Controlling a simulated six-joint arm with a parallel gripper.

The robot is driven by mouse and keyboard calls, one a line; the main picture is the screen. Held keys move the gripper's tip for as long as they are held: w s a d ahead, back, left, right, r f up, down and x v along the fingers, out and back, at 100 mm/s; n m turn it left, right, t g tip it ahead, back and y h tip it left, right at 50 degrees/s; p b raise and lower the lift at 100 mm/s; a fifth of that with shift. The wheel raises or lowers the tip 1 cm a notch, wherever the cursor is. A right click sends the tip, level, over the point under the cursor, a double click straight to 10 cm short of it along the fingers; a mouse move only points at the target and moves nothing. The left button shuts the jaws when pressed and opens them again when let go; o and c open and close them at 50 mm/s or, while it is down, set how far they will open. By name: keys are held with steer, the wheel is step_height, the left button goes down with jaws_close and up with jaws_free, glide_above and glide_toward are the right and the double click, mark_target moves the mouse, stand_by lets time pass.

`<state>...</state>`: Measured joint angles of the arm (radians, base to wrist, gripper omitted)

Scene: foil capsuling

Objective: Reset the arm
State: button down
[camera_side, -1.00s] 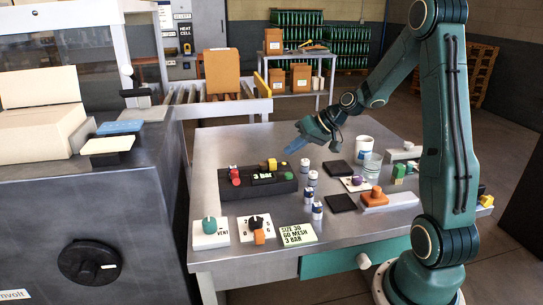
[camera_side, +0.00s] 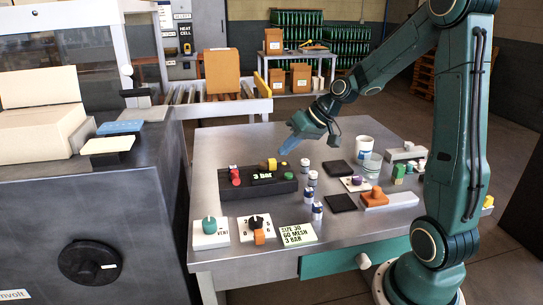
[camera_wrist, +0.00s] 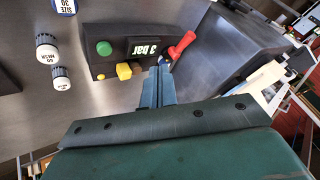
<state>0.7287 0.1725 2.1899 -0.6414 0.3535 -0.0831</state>
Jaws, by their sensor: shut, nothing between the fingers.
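My gripper (camera_side: 291,144) hangs above the steel table, behind the black control box in the side view. Its blue fingers are together and hold nothing. In the wrist view the closed fingers (camera_wrist: 158,84) point toward the control box (camera_wrist: 127,48), which carries a "3 BAR" display, a green button, a yellow block and a red lever. The box also shows in the side view (camera_side: 257,188). I see clear space between the fingers and the table in the side view.
Several small white-and-blue jars (camera_side: 312,178) stand right of the box. A white mug (camera_side: 365,147), a glass (camera_side: 371,165), dark pads (camera_side: 341,203) and an orange-knobbed block (camera_side: 375,196) are further right. A card (camera_side: 293,232) lies at the front. The table's back left is clear.

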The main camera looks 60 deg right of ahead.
steer(key=s+a+r+n+g+h, duration=0.2)
steer(key=s+a+r, duration=0.5)
steer(key=a, duration=0.4)
steer(key=s+a+n+h, duration=0.1)
steer(key=s+a, duration=0.2)
steer(key=s, duration=1)
steer(key=shift+s+r, duration=0.25)
steer(key=shift+r, duration=0.1)
steer(key=shift+w+a, duration=0.1)
